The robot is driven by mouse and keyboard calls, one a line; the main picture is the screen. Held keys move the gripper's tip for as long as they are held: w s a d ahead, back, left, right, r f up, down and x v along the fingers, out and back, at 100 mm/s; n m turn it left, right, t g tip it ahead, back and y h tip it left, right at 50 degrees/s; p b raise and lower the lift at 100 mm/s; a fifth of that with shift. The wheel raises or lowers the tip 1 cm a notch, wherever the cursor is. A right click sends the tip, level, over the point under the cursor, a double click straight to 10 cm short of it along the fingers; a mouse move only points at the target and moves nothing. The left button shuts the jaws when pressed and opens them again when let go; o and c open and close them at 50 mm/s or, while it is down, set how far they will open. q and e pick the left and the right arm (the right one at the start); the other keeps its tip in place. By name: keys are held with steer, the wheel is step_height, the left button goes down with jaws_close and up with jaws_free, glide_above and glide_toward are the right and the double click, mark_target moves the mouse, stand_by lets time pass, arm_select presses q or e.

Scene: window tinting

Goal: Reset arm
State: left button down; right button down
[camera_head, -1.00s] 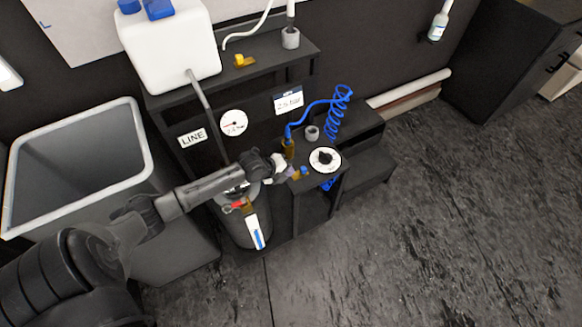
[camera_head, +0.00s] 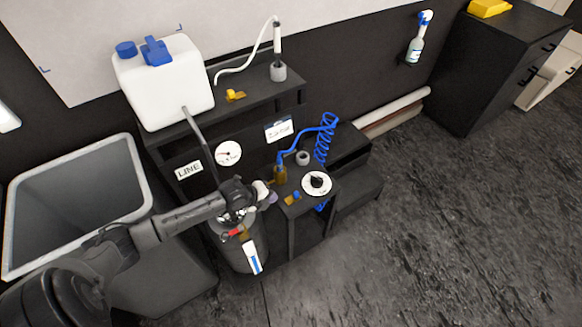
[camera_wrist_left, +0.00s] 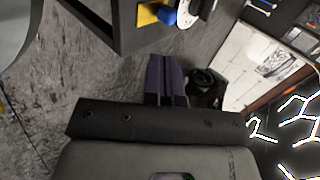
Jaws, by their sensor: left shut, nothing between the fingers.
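My left arm reaches in from the left in the head view. My left gripper (camera_head: 273,197) is beside the small black stand, just above and right of the dark pressure tank (camera_head: 240,250). In the left wrist view its two purple-grey fingers (camera_wrist_left: 166,78) are together with nothing between them. The stand carries a white dial with a black knob (camera_head: 317,183) and a yellow-and-blue valve (camera_head: 293,197). That valve also shows in the left wrist view (camera_wrist_left: 157,15), ahead of the fingers and apart from them. My right gripper is out of view.
A grey open bin (camera_head: 140,165) stands at the left. A white jug (camera_head: 165,90) sits on the black shelf. A blue coiled hose (camera_head: 325,140) rises behind the dial. A spray bottle (camera_head: 415,48) hangs on the wall. The floor (camera_head: 440,230) at right is clear.

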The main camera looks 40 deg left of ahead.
arm_select(q)
steer(key=shift+d, duration=0.1)
steer(key=s+d+r+n+g+p, duration=0.1)
steer(key=s+d+n+g+p, duration=0.15)
steer(key=s+d+n, duration=0.95)
steer(key=s+d+r+n+g+y+p, duration=0.1)
steer(key=s+d+r+n+g, duration=0.1)
steer(key=s+d+r+n, duration=0.4)
steer(key=s+d+r+n+g+y, duration=0.1)
steer(key=s+d+r, duration=0.15)
steer(key=s, duration=0.55)
step_height(320, 180, up, 37)
steer(key=a+p, duration=0.1)
steer(key=p, duration=3.6)
